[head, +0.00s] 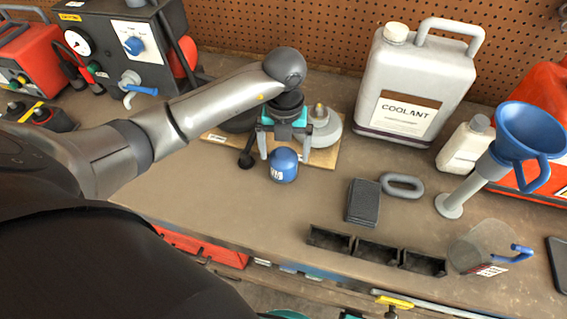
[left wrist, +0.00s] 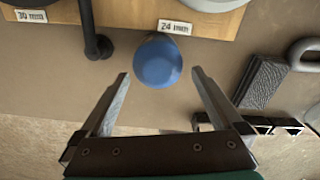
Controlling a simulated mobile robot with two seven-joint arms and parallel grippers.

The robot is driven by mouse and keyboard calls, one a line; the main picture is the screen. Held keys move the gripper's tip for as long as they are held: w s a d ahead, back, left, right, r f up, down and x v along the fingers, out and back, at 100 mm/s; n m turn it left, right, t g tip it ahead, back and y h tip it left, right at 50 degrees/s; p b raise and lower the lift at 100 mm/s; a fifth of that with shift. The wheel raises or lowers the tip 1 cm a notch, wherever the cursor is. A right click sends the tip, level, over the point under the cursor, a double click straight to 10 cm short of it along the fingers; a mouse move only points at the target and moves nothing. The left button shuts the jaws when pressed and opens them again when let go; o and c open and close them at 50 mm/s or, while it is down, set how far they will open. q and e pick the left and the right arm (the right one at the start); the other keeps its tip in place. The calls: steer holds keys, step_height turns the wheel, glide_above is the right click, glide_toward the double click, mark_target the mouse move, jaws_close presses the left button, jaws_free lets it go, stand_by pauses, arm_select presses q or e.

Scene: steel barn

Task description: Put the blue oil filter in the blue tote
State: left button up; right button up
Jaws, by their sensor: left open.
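The blue oil filter (head: 284,167) stands on the workbench, with white marking on its side. In the left wrist view the filter (left wrist: 157,62) shows as a rounded blue shape just beyond and between the fingertips. My left gripper (head: 284,150) is open above and behind the filter in the head view. In the left wrist view its two fingers (left wrist: 161,74) are spread, with nothing held between them. I cannot make out a blue tote in either view. My right gripper is not in view.
A wooden board (head: 323,157) with size labels lies behind the filter. A coolant jug (head: 405,85), white bottle (head: 463,146), blue funnel (head: 527,130), dark block (head: 363,202), grey link (head: 402,186) and black bin row (head: 376,250) stand right.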

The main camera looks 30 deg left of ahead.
arm_select(q)
steer(key=f, duration=0.6)
steer(key=shift+w+a+f+b, duration=0.25)
steer(key=shift+b, duration=0.05)
